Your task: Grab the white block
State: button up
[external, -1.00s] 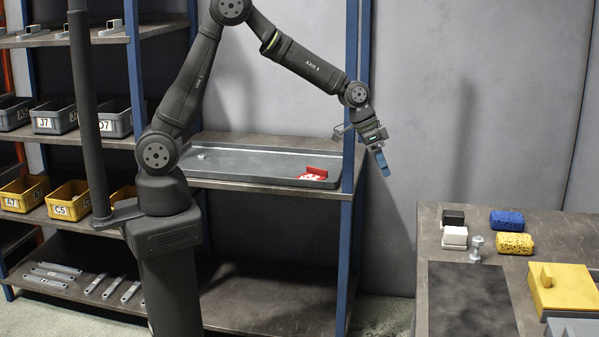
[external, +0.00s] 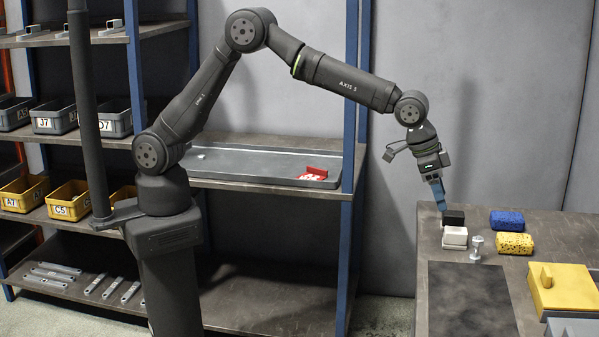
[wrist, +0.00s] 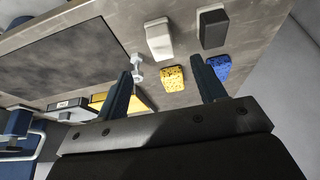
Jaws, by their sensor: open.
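The white block (external: 455,238) stands on the workbench near its left edge, just in front of a black block (external: 454,218). In the wrist view the white block (wrist: 159,38) lies beyond my fingers, to the left of the black block (wrist: 213,28). My gripper (external: 440,208) hangs above the back left of the bench, near the black block and behind the white one. In the wrist view its two blue fingers (wrist: 163,85) are spread apart with nothing held between them.
A blue sponge (external: 507,221) and a yellow sponge (external: 514,244) lie further right. A dark mat (external: 470,300) and a yellow box (external: 566,290) are in front. A shelf post (external: 356,100) rises left of the bench.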

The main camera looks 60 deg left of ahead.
aim_at(451, 229)
jog(key=x, duration=1.1)
jog(key=c, duration=1.1)
jog(key=shift+r, duration=0.1)
